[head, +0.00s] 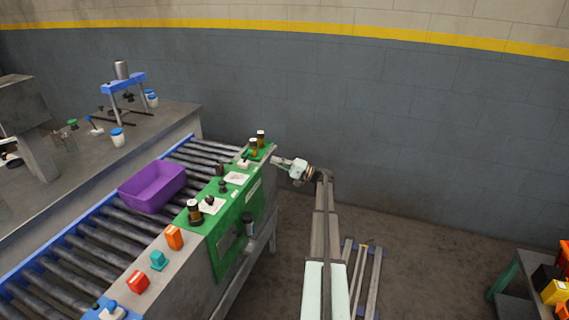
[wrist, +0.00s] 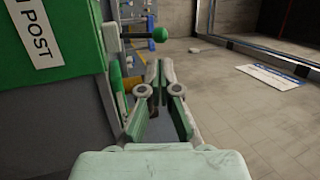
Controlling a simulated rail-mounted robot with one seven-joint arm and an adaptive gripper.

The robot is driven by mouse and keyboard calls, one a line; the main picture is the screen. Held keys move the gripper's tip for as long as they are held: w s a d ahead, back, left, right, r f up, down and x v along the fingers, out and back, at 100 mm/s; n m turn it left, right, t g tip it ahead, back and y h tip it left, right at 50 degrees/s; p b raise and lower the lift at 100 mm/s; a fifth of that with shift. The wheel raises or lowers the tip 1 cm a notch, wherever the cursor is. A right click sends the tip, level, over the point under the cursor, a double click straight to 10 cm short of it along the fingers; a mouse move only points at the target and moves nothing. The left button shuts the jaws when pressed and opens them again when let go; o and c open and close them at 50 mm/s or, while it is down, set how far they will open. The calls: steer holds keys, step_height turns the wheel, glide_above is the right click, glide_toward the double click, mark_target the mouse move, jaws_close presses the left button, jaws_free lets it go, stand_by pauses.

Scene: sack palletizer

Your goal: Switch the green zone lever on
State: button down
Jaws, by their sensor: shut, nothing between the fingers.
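The green panel (head: 215,225) stands along the conveyor's side, and its end, with a white label reading "POST", shows at the left of the wrist view (wrist: 85,50). A lever with a green ball knob (wrist: 160,35) sticks out sideways from a pale mount beside the panel's edge, its arm roughly level. My gripper (wrist: 161,68) is shut and empty, its fingertips below the knob in the picture and apparently apart from it. In the head view my gripper (head: 279,162) is at the panel's far end, where I cannot make out the lever.
A purple bin (head: 152,187) sits on the roller conveyor (head: 60,262). Orange, teal and red blocks (head: 138,283) line the near ledge. Dark knobs and posts (head: 194,211) rise from the panel top.

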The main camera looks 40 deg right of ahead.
steer(key=p+x, duration=0.2)
steer(key=x, duration=0.5)
steer(key=shift+w+a, duration=0.2)
steer(key=shift+w, duration=0.1)
steer(key=shift+r, duration=0.15)
steer(key=shift+w+a, duration=0.1)
